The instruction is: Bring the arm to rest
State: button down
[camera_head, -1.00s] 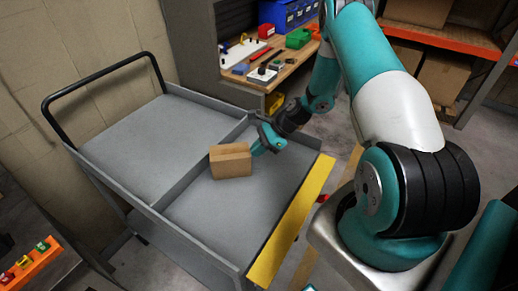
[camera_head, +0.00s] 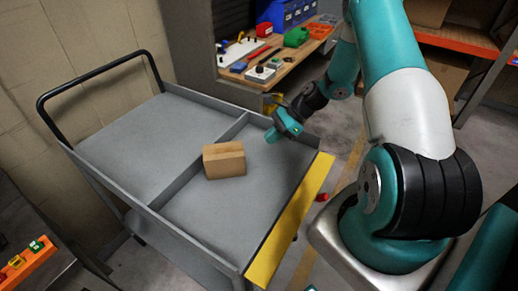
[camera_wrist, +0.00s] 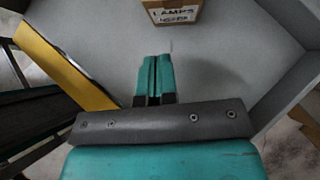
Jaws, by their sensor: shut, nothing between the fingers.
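My gripper (camera_head: 271,138) is above the right compartment of the grey cart, near its far edge. Its teal fingers are shut with nothing between them; they also show in the wrist view (camera_wrist: 154,78). A small cardboard box (camera_head: 224,161) sits in the cart's right compartment, to the left of my gripper and apart from it. In the wrist view the box (camera_wrist: 172,13) is at the top edge, with a label reading "LAMPS".
The grey cart (camera_head: 205,231) has a divider, a black handle (camera_head: 88,77) and a yellow front edge (camera_head: 290,222). A wooden workbench (camera_head: 288,66) with tools stands behind it. Orange shelving (camera_head: 447,40) is at the back right. An orange rack (camera_head: 28,262) is at the lower left.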

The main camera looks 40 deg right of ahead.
jog(key=v, duration=0.6)
jog(key=s+a+r+n+g+h, duration=0.1)
jog(key=a+r+n, duration=0.6)
jog(key=a, duration=0.2)
jog(key=s+a+r+n+g+h, duration=0.1)
jog(key=a+r+n+g, duration=0.1)
jog(key=a+r+n, duration=0.65)
jog(key=s+a+r+n+h, duration=0.1)
jog(key=s+a+r+n, duration=0.2)
jog(key=s+a+n, duration=0.3)
jog(key=s+a+r+n+h, duration=0.1)
jog(key=s+a+r+n, duration=0.3)
jog(key=s, duration=0.9)
jog(key=a+n+b, duration=0.1)
jog(key=a+n, duration=0.2)
jog(key=n, duration=0.1)
jog(key=shift+s+a, duration=0.15)
